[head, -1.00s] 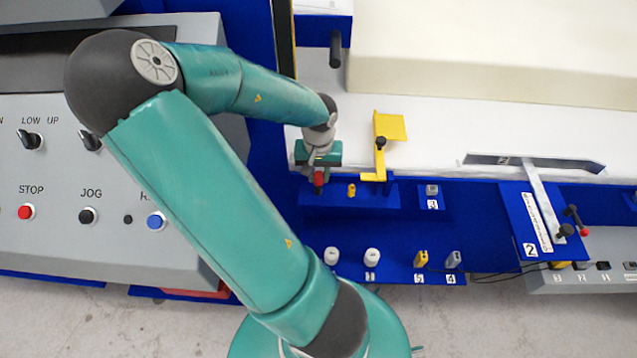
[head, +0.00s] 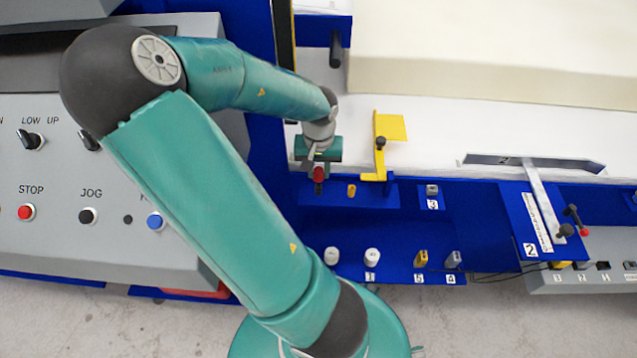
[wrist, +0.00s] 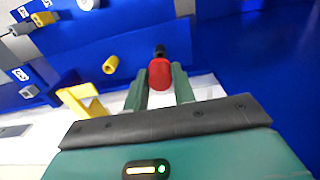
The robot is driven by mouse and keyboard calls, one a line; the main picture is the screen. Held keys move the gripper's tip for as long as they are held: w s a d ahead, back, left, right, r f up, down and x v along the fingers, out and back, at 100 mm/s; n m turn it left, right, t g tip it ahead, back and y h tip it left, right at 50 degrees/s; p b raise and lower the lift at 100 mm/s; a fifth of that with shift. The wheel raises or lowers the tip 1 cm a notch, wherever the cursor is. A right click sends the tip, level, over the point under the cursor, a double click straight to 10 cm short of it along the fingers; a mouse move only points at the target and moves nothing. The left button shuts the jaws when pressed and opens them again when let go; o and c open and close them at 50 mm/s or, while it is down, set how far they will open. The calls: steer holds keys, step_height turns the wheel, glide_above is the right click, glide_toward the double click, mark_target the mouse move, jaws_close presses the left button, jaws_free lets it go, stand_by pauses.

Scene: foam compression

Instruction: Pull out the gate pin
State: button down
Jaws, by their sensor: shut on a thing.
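The gate pin has a red knob (head: 318,174) with a short black part showing just below it, over the blue ledge in the head view. In the wrist view the red knob (wrist: 160,73) sits between the two green fingers, and the black part shows beyond it. My gripper (head: 317,170) is shut on the red knob. Whether the pin's lower end is still in the blue ledge (head: 335,196) cannot be told.
A yellow bracket (head: 379,163) with a black knob and a yellow peg (head: 351,190) stand just right of the pin. White foam (head: 480,50) lies behind. A control panel (head: 60,185) is at left. A blue tray (head: 390,235) with several small parts is in front.

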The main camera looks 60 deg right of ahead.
mark_target(318, 170)
steer(key=shift+r, duration=0.1)
steer(key=shift+r, duration=2.4)
